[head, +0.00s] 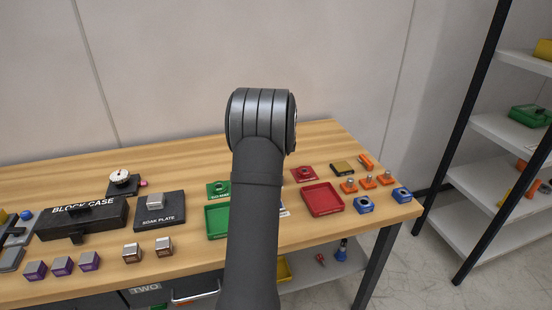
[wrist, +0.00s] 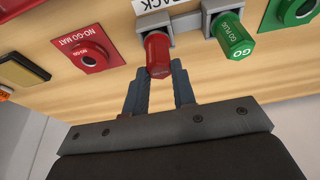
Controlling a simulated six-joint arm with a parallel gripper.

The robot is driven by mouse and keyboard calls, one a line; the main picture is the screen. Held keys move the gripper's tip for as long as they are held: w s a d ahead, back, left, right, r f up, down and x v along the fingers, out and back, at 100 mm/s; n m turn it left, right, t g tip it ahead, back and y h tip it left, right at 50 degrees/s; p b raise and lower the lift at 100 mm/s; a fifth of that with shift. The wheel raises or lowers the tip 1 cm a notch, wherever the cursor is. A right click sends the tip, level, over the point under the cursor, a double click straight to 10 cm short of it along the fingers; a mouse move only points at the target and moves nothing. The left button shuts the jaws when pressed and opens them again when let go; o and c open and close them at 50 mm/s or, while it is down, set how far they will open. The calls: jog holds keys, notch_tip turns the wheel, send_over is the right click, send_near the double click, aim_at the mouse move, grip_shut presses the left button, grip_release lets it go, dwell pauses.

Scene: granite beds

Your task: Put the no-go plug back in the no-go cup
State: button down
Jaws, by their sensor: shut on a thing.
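In the wrist view the red no-go plug (wrist: 158,58) is between the tips of my gripper (wrist: 158,78), which is shut on it. The plug's far end is at a grey rack (wrist: 188,22); I cannot tell whether it still touches the rack. The red no-go cup (wrist: 91,57), with a dark round hole, sits on the red no-go mat (wrist: 72,30) to the left of the plug. The no-go mat also shows in the head view (head: 313,177), right of my arm. My gripper and the plug are hidden behind my arm there.
A green go plug (wrist: 236,40) stands in the rack beside the red one. A green go cup (wrist: 297,12) is farther right. In the head view a red tray (head: 323,199) and a green tray (head: 217,222) lie in front. Blue and orange pieces (head: 364,205) are at the right edge.

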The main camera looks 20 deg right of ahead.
jog(key=shift+f, duration=0.15)
jog(key=c, duration=1.1)
grip_release()
jog(key=v, duration=1.7)
jog(key=shift+s, duration=0.15)
jog(key=x, duration=1.7)
jog(key=shift+f, duration=0.1)
jog(key=shift+r, duration=0.25)
